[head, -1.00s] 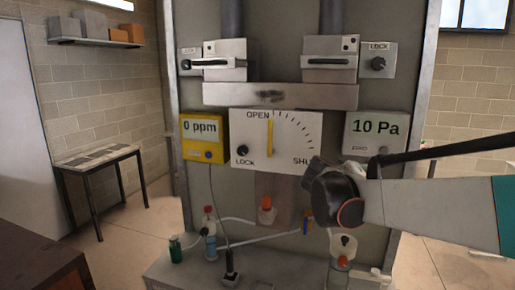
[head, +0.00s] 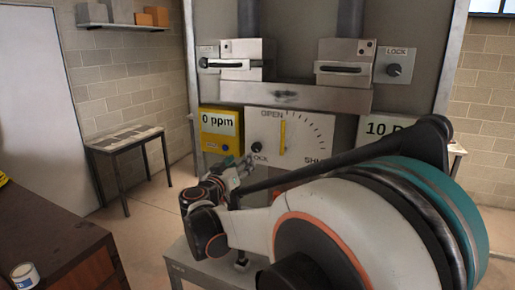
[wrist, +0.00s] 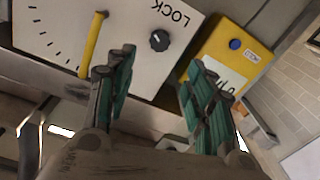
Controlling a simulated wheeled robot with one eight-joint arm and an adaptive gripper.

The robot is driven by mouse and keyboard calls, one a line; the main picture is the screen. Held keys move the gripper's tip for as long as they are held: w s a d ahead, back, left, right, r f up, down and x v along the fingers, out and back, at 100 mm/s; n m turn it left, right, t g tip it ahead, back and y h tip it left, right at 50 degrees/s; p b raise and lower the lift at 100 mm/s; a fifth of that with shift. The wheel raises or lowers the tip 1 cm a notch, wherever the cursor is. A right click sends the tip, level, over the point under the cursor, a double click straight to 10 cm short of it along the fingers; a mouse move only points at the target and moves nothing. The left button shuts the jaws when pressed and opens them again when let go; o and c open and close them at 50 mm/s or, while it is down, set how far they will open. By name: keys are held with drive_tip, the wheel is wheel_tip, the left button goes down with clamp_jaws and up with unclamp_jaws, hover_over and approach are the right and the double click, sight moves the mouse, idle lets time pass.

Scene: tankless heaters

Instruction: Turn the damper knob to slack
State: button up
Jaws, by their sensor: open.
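The damper panel (head: 310,127) is a white plate with an arc of ticks from OPEN to SHUT and a yellow pointer (head: 282,137) standing nearly upright. A small black knob (head: 257,147) sits at its lower left beside the word LOCK. The knob also shows in the wrist view (wrist: 159,40), with a pale mark on its face. No slack label is readable. My gripper (head: 243,170) is open and empty, just below the knob in the head view. In the wrist view its green-padded fingers (wrist: 160,75) are spread, with the knob ahead between the tips, apparently not touched.
A yellow 0 ppm meter (head: 220,132) is left of the panel, close to one finger in the wrist view. A 10 Pa display (head: 376,128) is partly hidden by my arm. Above are a metal bar (head: 295,96) and latch boxes. A table (head: 125,138) stands left.

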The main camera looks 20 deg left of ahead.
sight(255, 148)
drive_tip(key=w, duration=1.2)
drive_tip(key=shift+w+d+f+b, duration=0.1)
drive_tip(key=shift+w+d+b, duration=0.15)
drive_tip(key=shift+w+b, duration=0.15)
drive_tip(key=c, duration=1.1)
